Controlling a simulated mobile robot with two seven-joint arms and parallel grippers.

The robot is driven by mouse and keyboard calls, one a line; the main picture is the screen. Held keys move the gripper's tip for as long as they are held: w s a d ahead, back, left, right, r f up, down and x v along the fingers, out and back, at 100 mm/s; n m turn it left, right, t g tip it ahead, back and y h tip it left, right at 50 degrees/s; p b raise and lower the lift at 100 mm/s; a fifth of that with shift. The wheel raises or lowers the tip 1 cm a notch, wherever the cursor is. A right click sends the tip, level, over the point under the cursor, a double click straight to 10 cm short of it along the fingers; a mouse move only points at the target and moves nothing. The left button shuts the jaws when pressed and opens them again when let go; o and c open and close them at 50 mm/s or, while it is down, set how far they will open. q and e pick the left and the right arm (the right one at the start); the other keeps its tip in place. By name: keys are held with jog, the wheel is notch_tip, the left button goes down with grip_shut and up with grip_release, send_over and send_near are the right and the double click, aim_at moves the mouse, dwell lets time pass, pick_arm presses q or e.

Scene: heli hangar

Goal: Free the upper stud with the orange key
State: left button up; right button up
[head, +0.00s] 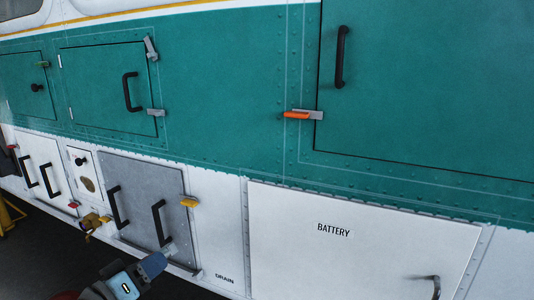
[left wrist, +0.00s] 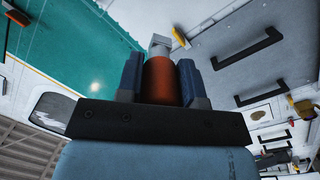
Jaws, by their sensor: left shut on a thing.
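My left gripper (head: 155,263) is at the bottom of the head view, in front of the lower edge of the grey panel (head: 138,185). In the left wrist view its blue fingers are shut on the orange key (left wrist: 160,80), whose grey square tip (left wrist: 160,45) points away from the gripper. I cannot tell whether tip and tab touch. No stud is clearly made out. My right gripper is not in view.
Black handles (head: 160,222) stick out from the grey panel. A brass-yellow fitting (head: 92,222) hangs to its left. The white BATTERY panel (head: 350,245) is at the right. An orange-tabbed latch (head: 297,115) is on the teal side above. Dark floor shows at lower left.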

pick_arm(q)
jog(key=shift+s+f, duration=0.1)
jog(key=shift+f, duration=0.1)
jog(key=w+a+r+p, duration=0.2)
jog(key=w+r, duration=0.3)
jog(key=r, duration=0.8)
jog(key=w+a+r+y+p, duration=0.1)
jog(key=w+a+r+p, duration=0.2)
jog(key=r, duration=1)
jog(key=w+a+r+y+p, duration=0.1)
jog(key=w+a+r+p, duration=0.2)
jog(key=r, duration=1)
jog(key=w+p, duration=0.2)
jog(key=w, duration=0.3)
jog(key=shift+r+t+p, duration=0.15)
jog(key=shift+t+p, duration=0.25)
jog(key=shift+w, duration=0.15)
jog(key=shift+w+d, duration=0.1)
jog(key=shift+w, duration=0.2)
jog(key=shift+w+d+b, duration=0.25)
jog(key=shift+w+b, duration=0.25)
jog(key=shift+b, duration=0.3)
